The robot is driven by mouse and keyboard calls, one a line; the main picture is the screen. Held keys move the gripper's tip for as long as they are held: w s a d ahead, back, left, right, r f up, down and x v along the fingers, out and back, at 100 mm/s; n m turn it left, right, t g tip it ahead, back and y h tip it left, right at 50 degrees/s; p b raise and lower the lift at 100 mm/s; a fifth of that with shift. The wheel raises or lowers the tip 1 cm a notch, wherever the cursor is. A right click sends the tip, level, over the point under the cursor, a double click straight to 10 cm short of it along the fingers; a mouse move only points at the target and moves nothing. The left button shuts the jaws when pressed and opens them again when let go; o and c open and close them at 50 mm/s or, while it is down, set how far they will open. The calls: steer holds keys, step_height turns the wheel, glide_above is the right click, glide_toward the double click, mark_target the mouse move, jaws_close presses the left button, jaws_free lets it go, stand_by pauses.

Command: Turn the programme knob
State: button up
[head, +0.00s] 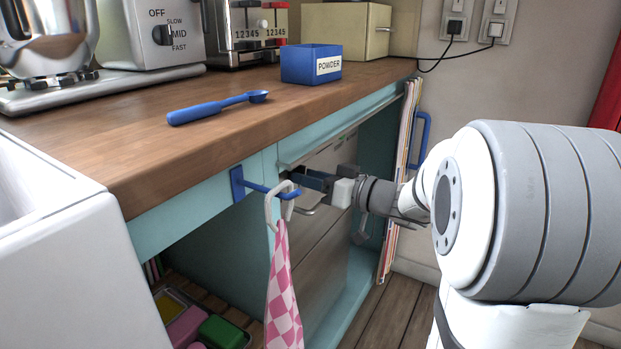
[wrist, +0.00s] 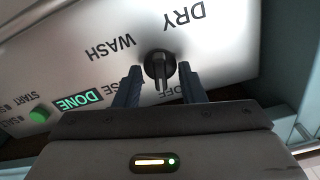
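The programme knob (wrist: 160,64) is black and round with a raised bar, on a pale metal panel (wrist: 225,40). The lettering appears upside down in the wrist view: DRY, WASH, a partly hidden word ending in SE, and OFF. The knob's bar runs downward in that picture, between the hidden word and OFF. My gripper (wrist: 159,71) is open, one dark finger on each side of the knob with a small gap at each side. In the head view my gripper (head: 306,178) is under the counter edge at the appliance front; the knob is hidden there.
A green DONE sign (wrist: 78,99) and a green START button (wrist: 39,115) are on the panel. A blue hook rail (head: 262,187) with a pink checked cloth (head: 281,290) hangs close by my gripper.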

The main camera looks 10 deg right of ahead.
steer(key=shift+d, duration=0.1)
steer(key=shift+v, duration=0.95)
steer(key=shift+s, duration=0.1)
steer(key=v, duration=0.6)
steer(key=shift+r, duration=0.1)
